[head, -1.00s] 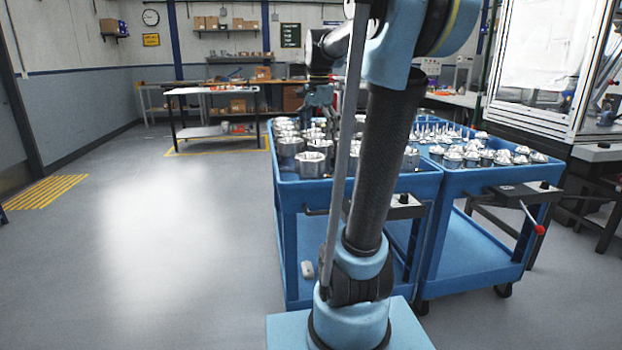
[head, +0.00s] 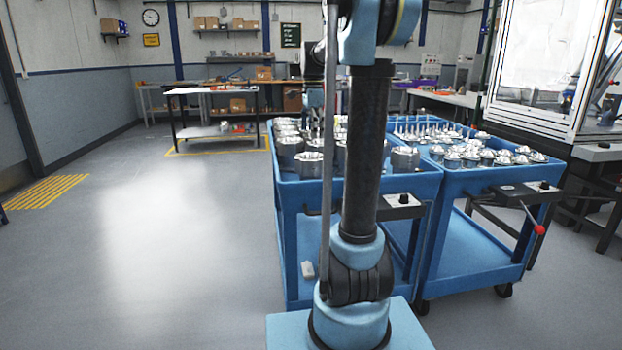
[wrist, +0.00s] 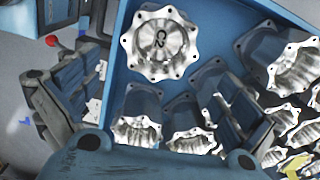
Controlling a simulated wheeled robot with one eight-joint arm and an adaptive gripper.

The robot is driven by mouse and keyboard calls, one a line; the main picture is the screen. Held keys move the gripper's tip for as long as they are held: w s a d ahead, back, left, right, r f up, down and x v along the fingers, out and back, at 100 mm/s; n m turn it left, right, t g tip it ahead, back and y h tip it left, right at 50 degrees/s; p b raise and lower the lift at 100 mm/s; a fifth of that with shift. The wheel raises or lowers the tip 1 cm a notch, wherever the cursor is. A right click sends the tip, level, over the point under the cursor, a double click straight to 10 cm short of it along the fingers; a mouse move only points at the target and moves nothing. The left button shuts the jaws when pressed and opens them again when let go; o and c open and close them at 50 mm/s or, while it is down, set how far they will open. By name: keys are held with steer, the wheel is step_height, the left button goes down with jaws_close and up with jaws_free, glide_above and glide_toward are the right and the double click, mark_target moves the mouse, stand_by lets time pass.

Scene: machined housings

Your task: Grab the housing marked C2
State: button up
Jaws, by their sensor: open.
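The housing marked C2 (wrist: 158,43) is a silvery flanged metal part in the wrist view, top centre. Its scalloped rim has bolt holes, and the dark letters C2 read sideways on its face. It sits in the blue cart's tray, close to the tray wall. My gripper (wrist: 160,75) is open and empty, its two dark fingers spread to the left and right. The housing shows beyond the gap between the fingers, towards the top of the picture. In the head view my arm hides most of the gripper, and I cannot tell which housing is C2.
Several other housings (wrist: 137,132) crowd the tray below and right of C2 in the wrist view. The blue cart (head: 290,200) stands beside a second blue cart (head: 470,240) with more metal parts. Open floor (head: 170,230) lies to the left.

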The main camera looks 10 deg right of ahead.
mark_target(312, 158)
steer(key=shift+a+f, duration=0.1)
steer(key=shift+f, duration=5.05)
steer(key=c, duration=1.6)
steer(key=shift+c, duration=0.6)
